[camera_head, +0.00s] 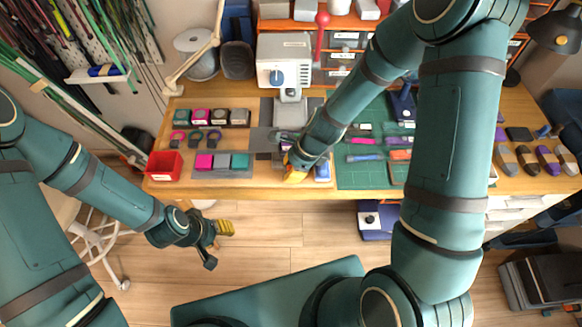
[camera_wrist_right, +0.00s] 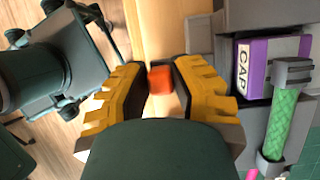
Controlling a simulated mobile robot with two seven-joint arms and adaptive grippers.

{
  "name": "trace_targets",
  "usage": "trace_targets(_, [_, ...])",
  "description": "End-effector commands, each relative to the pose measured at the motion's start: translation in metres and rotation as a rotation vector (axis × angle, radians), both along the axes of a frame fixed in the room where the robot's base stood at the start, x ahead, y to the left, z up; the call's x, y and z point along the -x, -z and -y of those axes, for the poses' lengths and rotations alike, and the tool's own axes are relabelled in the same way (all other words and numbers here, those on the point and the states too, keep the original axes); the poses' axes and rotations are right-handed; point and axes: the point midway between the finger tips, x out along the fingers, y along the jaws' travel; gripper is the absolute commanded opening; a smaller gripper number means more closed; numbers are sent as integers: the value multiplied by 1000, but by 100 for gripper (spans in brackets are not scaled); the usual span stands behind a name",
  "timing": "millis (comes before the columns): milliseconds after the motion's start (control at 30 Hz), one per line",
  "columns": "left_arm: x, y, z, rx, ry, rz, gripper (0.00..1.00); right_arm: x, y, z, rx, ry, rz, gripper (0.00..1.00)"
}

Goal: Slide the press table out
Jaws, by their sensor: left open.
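The press (camera_head: 284,62) stands at the back middle of the table, a pale machine with a blue dial. Its grey base and press table (camera_head: 262,140) lie in front, partly hidden by my right arm. My right gripper (camera_head: 295,172) is at the front of the press, near the table edge. In the right wrist view, its yellow fingers (camera_wrist_right: 160,82) close on both sides of a small orange-red knob (camera_wrist_right: 160,80). What the knob joins to is hard to see. My left gripper (camera_head: 218,240) hangs open and empty in front of the table, over the floor.
In the right wrist view, a purple box marked CAP (camera_wrist_right: 262,68) and a green cord piece (camera_wrist_right: 285,120) lie close to the right finger. A red bin (camera_head: 164,165) and a swatch tray (camera_head: 222,174) stand left. A green mat (camera_head: 362,178) lies right.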

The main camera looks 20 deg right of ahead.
Motion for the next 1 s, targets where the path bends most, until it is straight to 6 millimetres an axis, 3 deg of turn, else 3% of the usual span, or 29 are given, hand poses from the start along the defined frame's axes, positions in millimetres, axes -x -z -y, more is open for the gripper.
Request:
trace_targets(33, [0, 0, 0, 0, 0, 0, 47, 3, 2, -1, -1, -3, -8, 41])
trace_targets(67, [0, 0, 0, 0, 0, 0, 47, 3, 2, -1, -1, -3, -8, 52])
trace_targets(100, [0, 0, 0, 0, 0, 0, 47, 3, 1, -1, -1, -3, -7, 53])
trace_targets(533, [0, 0, 0, 0, 0, 0, 47, 1, -6, 2, 1, -2, -2, 53])
trace_targets(1000, [0, 0, 0, 0, 0, 0, 47, 7, -65, 25, 0, -3, 3, 53])
